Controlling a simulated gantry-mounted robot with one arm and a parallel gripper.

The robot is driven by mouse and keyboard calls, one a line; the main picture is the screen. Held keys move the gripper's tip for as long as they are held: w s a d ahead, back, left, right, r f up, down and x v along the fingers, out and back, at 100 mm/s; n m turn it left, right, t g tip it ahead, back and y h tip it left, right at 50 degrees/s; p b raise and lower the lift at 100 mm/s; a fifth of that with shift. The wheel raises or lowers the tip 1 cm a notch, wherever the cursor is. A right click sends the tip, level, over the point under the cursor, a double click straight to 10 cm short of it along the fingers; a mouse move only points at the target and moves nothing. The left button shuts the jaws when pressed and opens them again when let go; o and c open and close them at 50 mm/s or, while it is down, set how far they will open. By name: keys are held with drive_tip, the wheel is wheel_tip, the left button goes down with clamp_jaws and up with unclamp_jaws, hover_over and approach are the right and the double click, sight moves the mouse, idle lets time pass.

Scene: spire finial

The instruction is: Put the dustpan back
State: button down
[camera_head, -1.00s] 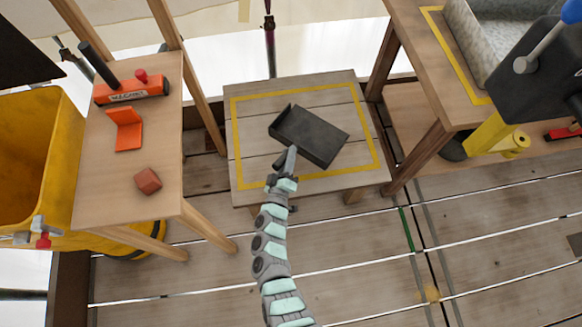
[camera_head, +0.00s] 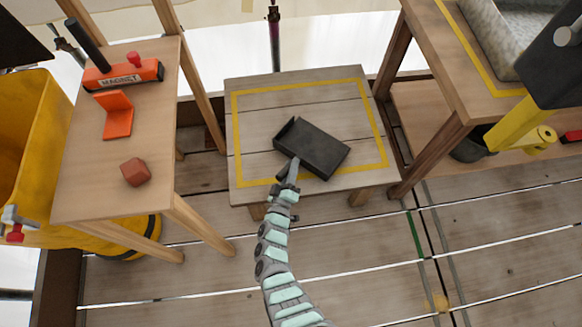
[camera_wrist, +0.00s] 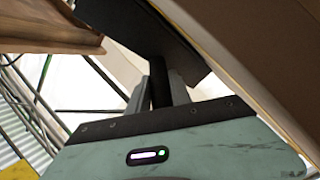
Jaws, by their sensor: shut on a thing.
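The black dustpan (camera_head: 316,150) appears over the low wooden table (camera_head: 255,197), inside its yellow outline (camera_head: 237,135). Its open tray faces up and lies at a slant, with the handle toward me. My gripper (camera_head: 290,172) is shut on the handle. In the wrist view, the dark handle (camera_wrist: 160,85) sits between my fingers (camera_wrist: 160,93), and the underside of the pan (camera_wrist: 145,32) fills the top. I cannot tell whether the pan touches the tabletop or hangs just above it.
A taller table on the left holds an orange magnet tool (camera_head: 124,76), an orange bracket (camera_head: 116,114) and a red block (camera_head: 136,172). A yellow bin (camera_head: 32,150) stands left of it. A workbench (camera_head: 450,70) with a grey tray (camera_head: 490,40) stands at right.

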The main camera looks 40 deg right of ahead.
drive_tip(key=shift+f, duration=0.15)
drive_tip(key=c, duration=1.2)
unclamp_jaws()
drive_tip(key=shift+o, duration=0.2)
